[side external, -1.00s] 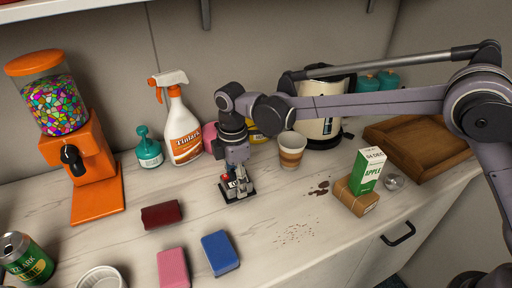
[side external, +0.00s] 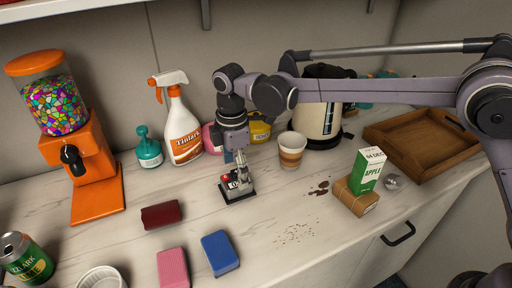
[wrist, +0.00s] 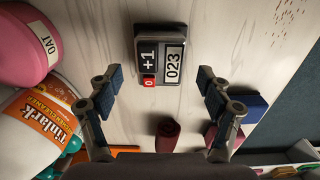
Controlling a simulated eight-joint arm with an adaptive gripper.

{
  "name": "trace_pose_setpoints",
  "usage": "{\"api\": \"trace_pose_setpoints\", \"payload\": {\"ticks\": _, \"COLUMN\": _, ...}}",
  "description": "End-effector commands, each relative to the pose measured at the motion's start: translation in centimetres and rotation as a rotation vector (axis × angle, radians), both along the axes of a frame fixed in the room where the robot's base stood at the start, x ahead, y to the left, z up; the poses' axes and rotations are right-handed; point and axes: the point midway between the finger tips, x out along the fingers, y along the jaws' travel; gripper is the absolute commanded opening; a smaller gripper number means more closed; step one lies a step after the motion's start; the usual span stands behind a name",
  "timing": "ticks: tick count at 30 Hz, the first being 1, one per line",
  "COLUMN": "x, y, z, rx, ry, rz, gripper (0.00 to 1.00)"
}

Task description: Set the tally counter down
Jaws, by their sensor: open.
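The tally counter (side external: 235,189) rests on the pale wood-grain worktop, a dark box with a red button. In the wrist view the tally counter (wrist: 160,54) shows "+1", a red "0" button and the reading 023. My gripper (side external: 238,170) is just above the counter in the side view, its lower fingers overlapping the counter's outline. In the wrist view my gripper (wrist: 158,80) is open, with blue-padded fingers spread wide to either side. Nothing shows between the pads, and the counter lies beyond the fingertips.
A dark red roll (side external: 161,214) and a blue sponge (side external: 220,253) lie in front. Crumbs and a brown spill lie to the right. A wooden tray (side external: 415,147) is farther right.

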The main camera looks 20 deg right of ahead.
Motion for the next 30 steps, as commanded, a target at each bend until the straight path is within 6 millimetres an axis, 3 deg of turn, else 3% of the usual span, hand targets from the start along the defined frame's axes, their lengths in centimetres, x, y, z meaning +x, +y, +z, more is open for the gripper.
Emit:
{"api": "trace_pose_setpoints", "payload": {"ticks": 6, "x": 0.0, "y": 0.0, "z": 4.5, "rx": 0.000, "ry": 0.000, "rz": 0.000, "gripper": 0.79}}
{"api": "trace_pose_setpoints", "payload": {"ticks": 12, "x": 0.0, "y": 0.0, "z": 7.1, "rx": 0.000, "ry": 0.000, "rz": 0.000, "gripper": 0.79}}
{"api": "trace_pose_setpoints", "payload": {"ticks": 18, "x": 0.0, "y": 0.0, "z": 8.2, "rx": 0.000, "ry": 0.000, "rz": 0.000, "gripper": 0.79}}
{"api": "trace_pose_setpoints", "payload": {"ticks": 30, "x": 0.0, "y": 0.0, "z": 8.1, "rx": 0.000, "ry": 0.000, "rz": 0.000, "gripper": 0.79}}
